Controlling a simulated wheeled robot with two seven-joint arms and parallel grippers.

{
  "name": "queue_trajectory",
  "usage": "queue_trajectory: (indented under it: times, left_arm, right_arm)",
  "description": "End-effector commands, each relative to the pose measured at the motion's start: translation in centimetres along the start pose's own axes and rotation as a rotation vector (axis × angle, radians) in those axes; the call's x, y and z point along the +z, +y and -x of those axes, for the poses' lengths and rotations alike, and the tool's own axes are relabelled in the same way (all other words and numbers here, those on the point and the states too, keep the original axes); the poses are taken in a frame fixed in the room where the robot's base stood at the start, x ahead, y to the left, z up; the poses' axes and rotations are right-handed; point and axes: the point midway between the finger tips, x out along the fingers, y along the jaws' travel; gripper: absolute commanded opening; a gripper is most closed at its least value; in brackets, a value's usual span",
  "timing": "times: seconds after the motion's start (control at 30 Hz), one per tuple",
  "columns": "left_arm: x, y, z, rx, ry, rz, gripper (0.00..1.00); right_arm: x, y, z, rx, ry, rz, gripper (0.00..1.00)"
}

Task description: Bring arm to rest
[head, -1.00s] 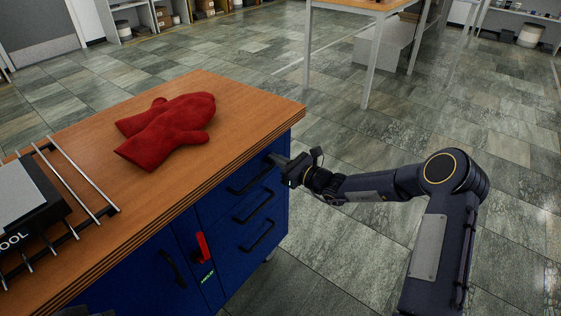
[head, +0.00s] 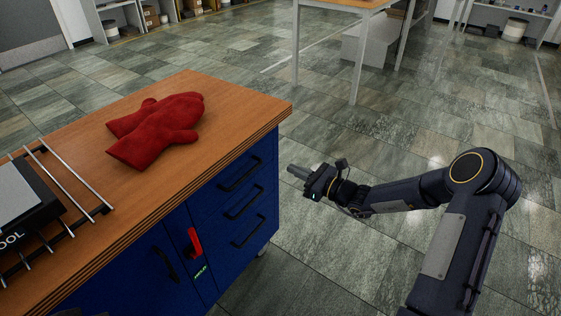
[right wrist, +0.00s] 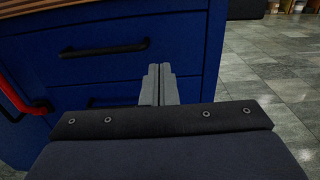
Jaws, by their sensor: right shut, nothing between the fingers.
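My right gripper (head: 297,171) is in the head view, right of the blue cabinet and over the floor, held apart from the drawers. Its fingers are together and empty. In the right wrist view my right gripper (right wrist: 158,84) also shows shut, pointing toward the blue drawer fronts. The right arm is bent at the elbow and comes in from the lower right. My left gripper is not clearly in view; only a dark bit shows at the bottom left edge.
The blue cabinet (head: 236,222) has a wooden top (head: 225,110) bearing red oven mitts (head: 157,129) and a metal rack (head: 72,180). A red handle (head: 195,243) is on its front. Another table (head: 355,4) stands behind. The tiled floor (head: 340,250) around my right arm is clear.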

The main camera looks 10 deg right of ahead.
Motion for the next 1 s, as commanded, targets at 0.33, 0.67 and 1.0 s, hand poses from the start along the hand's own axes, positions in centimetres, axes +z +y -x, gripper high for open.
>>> queue_trajectory:
  times: [0.33, 0.67, 1.0]
  left_arm:
    - [-0.1, 0.1, 0.3, 0.0, 0.0, 0.0, 0.0]
    - [-0.1, 0.1, 0.3, 0.0, 0.0, 0.0, 0.0]
    - [-0.1, 0.1, 0.2, 0.0, 0.0, 0.0, 0.0]
  right_arm:
    - [0.0, 0.1, 2.4, 0.002, 0.001, 0.001, 0.0]
    - [7.4, 9.2, 4.4, 0.33, 0.103, 0.482, 0.0]
    - [11.4, 21.5, 15.7, 0.808, 0.313, 1.347, 0.0]
